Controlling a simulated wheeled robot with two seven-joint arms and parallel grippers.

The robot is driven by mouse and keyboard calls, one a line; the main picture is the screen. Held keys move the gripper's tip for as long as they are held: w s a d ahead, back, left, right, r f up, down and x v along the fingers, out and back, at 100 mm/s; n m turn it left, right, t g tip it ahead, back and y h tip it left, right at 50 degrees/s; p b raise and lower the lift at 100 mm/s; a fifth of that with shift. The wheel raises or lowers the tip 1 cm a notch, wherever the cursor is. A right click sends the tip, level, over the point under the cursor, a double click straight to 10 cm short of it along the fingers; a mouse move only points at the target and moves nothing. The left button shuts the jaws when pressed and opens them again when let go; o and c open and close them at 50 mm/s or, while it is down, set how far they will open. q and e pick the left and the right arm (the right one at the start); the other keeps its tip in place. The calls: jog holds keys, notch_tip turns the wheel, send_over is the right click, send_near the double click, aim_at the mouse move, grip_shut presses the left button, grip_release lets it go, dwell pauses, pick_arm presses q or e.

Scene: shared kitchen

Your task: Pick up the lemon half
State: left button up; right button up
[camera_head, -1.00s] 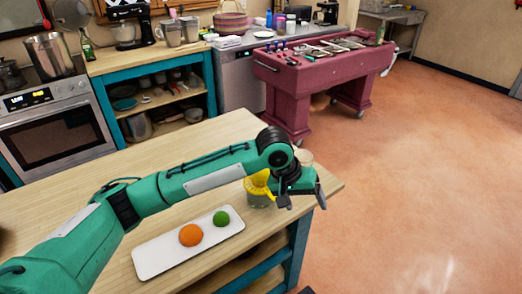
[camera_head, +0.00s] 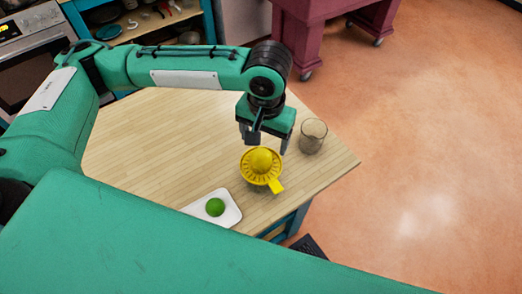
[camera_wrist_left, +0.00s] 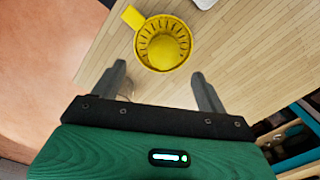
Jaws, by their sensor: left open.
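A smooth yellow dome, which looks like the lemon half (camera_head: 261,159), sits in the middle of the yellow ribbed juicer (camera_head: 277,186) near the table's corner. In the left wrist view the juicer (camera_wrist_left: 132,17) lies just beyond the fingertips, with the dome (camera_wrist_left: 164,50) in its centre. My left gripper (camera_head: 263,143) is open and empty, pointing down above and slightly behind the juicer. Its two fingers stand apart in the left wrist view (camera_wrist_left: 160,73), with nothing between them. My right gripper is out of view.
A clear glass (camera_head: 313,136) stands right of the juicer, near the table's edge. A white tray (camera_head: 232,217) with a green lime half (camera_head: 215,207) is at the front, partly hidden by my green arm. The wooden table (camera_head: 150,135) is bare to the left.

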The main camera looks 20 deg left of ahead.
aim_at(261, 152)
pick_arm(q)
jog(key=f, duration=0.3)
jog(key=shift+w+a+f+p, duration=0.15)
jog(key=shift+w+p, duration=0.05)
jog(key=shift+p, duration=0.2)
jog(key=f, duration=0.1)
jog(key=f+p, duration=0.1)
jog(key=f, duration=0.1)
jog(key=shift+a+f, duration=0.25)
jog(key=shift+a, duration=0.1)
jog(key=shift+w+f, duration=0.1)
jog(key=shift+f, duration=0.4)
jog(key=c, duration=1.6)
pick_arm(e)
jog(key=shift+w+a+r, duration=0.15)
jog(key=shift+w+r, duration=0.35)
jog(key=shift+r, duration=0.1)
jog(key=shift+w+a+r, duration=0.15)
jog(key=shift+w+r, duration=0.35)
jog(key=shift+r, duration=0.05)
pick_arm(q)
jog(key=shift+r, duration=0.2)
